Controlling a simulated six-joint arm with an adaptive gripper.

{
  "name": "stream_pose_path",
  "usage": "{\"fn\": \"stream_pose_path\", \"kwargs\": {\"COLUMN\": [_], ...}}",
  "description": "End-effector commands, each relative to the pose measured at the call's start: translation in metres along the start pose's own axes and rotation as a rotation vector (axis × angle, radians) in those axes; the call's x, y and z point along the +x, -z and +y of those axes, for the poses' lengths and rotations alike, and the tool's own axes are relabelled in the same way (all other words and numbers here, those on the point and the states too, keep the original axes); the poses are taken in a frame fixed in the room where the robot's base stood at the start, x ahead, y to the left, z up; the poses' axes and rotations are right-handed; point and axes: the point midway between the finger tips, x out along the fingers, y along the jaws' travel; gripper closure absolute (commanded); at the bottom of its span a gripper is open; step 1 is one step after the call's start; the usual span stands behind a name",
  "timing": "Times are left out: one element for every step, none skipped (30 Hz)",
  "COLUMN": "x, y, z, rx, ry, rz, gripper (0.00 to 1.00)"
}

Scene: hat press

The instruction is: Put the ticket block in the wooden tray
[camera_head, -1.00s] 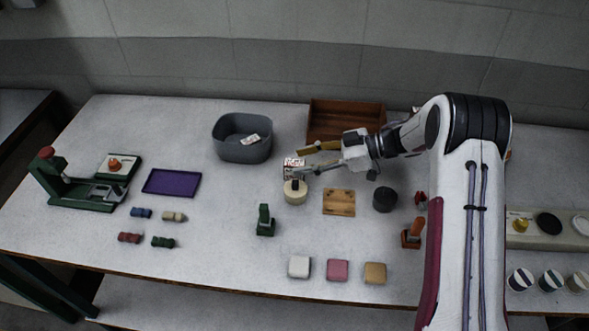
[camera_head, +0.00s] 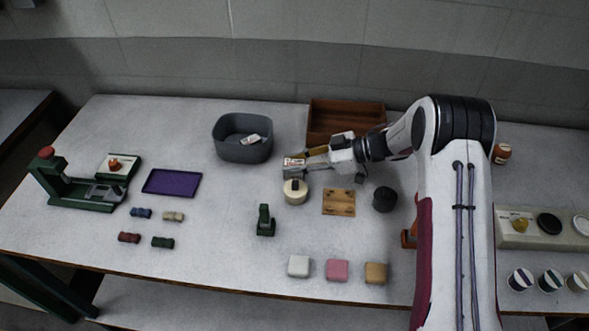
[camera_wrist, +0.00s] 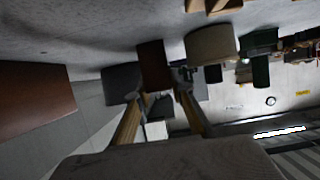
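The ticket block (camera_head: 292,162) is a small block with a white and red printed face. It stands just behind the cream round block (camera_head: 295,192). In the wrist view, a brown block (camera_wrist: 153,62) that looks like the ticket block shows between the fingertips. My gripper (camera_head: 305,160) reaches it from the right with its fingers drawn in on either side and looks shut on it; the exact contact is small and partly hidden. The wooden tray (camera_head: 346,105) stands at the back of the table, right of and behind my gripper; brown wood also shows at the left in the wrist view (camera_wrist: 30,98).
A grey tub (camera_head: 243,150) holding a printed card stands left of my gripper. In front are a wooden board (camera_head: 339,202), a dark round block (camera_head: 385,200) and a green stamp (camera_head: 265,221). A purple tray (camera_head: 172,182) lies left. The table between tub and purple tray is clear.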

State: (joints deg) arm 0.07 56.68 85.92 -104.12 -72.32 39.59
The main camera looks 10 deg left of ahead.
Motion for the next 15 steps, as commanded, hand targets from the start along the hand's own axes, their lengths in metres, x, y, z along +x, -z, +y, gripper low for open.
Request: {"fn": "stream_pose_path", "kwargs": {"x": [0.0000,0.0000,0.0000,0.0000,-0.0001,-0.0001,-0.0001,-0.0001,-0.0001,-0.0001,-0.0002,-0.0004,-0.0007,-0.0010,-0.0016], "y": [0.0000,0.0000,-0.0001,0.0001,0.0001,0.0001,0.0001,0.0001,0.0001,0.0002,0.0005,0.0010,0.0016,0.0024,0.0039], "z": [0.0000,0.0000,0.0000,0.0000,0.0000,0.0000,0.0000,0.0000,0.0000,0.0000,0.0000,0.0001,0.0001,0.0001,0.0002], "rx": [0.000,0.000,0.000,0.000,0.000,0.000,0.000,0.000,0.000,0.000,0.000,0.000,0.000,-0.001,-0.001], "ry": [0.000,0.000,0.000,0.000,0.000,0.000,0.000,0.000,0.000,0.000,0.000,0.000,0.000,0.000,0.000], "rz": [0.000,0.000,0.000,0.000,0.000,0.000,0.000,0.000,0.000,0.000,0.000,0.000,0.000,0.000,0.000], "gripper": [1.00,1.00,1.00,1.00,1.00,1.00,1.00,1.00,1.00,1.00,1.00,1.00,1.00,1.00,1.00]}}
